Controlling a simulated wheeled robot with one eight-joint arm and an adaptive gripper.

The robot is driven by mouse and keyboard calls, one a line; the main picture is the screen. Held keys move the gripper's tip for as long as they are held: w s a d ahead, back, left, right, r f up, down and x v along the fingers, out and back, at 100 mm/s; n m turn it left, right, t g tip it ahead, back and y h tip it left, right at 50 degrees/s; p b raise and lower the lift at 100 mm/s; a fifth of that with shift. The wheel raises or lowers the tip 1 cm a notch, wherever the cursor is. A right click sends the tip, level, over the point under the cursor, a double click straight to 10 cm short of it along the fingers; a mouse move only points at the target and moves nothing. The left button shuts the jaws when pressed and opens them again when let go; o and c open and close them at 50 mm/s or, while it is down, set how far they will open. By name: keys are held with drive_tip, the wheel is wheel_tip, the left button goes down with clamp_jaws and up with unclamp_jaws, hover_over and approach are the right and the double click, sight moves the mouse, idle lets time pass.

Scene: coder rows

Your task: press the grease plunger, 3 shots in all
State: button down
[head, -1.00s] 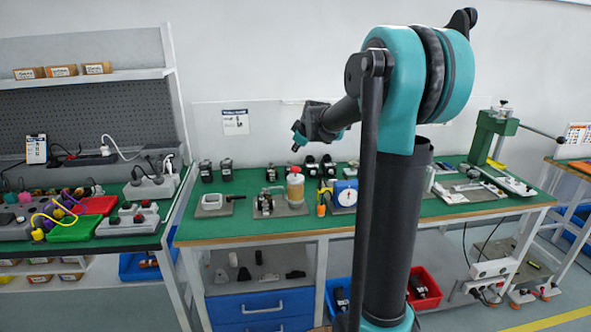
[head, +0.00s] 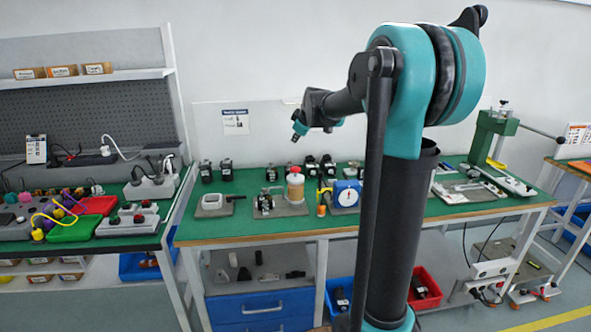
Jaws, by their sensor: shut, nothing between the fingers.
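The plunger is too small to make out for certain. My gripper (head: 296,136) is shut and empty. It appears in the air above the unit, in front of the wall, clearly apart from the jar in the picture; its depth is hard to judge.
A blue dial gauge (head: 346,195) with an orange-yellow part stands right of the jar. Several black devices (head: 226,169) stand along the back. A green press (head: 492,137) stands at the right. Bare bench shows at the front.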

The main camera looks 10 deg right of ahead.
sight(296, 169)
drive_tip(key=shift+f, duration=0.1)
drive_tip(key=shift+f, duration=4.3)
drive_tip(key=shift+f, duration=0.15)
drive_tip(key=shift+f, duration=0.25)
drive_tip(key=shift+f, duration=0.85)
drive_tip(key=shift+r, duration=1.25)
